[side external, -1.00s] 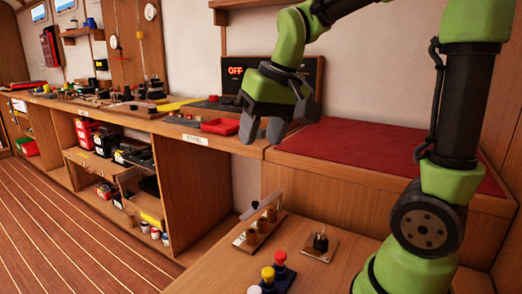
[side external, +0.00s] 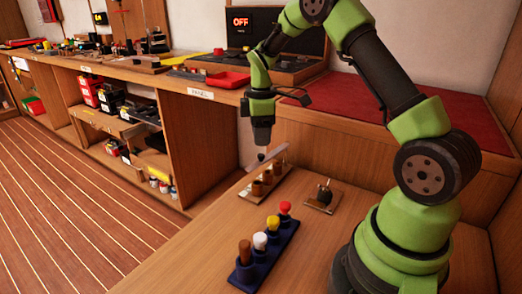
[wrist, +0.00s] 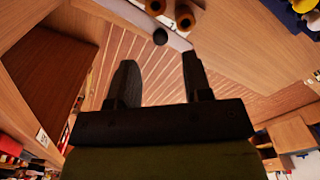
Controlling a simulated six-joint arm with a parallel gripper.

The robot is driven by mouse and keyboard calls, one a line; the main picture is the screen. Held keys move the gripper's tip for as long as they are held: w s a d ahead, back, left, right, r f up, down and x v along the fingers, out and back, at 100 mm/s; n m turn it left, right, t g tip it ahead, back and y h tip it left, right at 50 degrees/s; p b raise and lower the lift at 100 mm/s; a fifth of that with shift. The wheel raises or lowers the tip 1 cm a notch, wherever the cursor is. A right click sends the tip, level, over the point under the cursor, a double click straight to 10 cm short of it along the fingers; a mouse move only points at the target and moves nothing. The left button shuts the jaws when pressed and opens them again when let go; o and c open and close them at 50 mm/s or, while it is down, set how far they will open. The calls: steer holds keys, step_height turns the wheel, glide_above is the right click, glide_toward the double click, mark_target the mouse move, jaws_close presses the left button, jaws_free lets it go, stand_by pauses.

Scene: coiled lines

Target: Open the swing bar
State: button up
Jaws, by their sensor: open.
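The swing bar (side external: 278,153) is a pale flat bar over a small wooden rack (side external: 247,195) of brown cylinders (side external: 267,177). In the wrist view the bar (wrist: 130,12) crosses the top of the picture, with a dark round knob (wrist: 160,36) on it.
A blue block (side external: 265,259) with several coloured knobs stands in front of the rack. A small wooden plate (side external: 323,199) with a dark fitting lies to its right. The wooden bench (side external: 185,258) is clear at the front left. A raised red-topped ledge (side external: 400,130) runs behind.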

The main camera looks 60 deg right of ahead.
mark_target(261, 154)
step_height(261, 154, down, 5)
steer(key=shift+f, duration=0.1)
stand_by(0.3)
jaws_close()
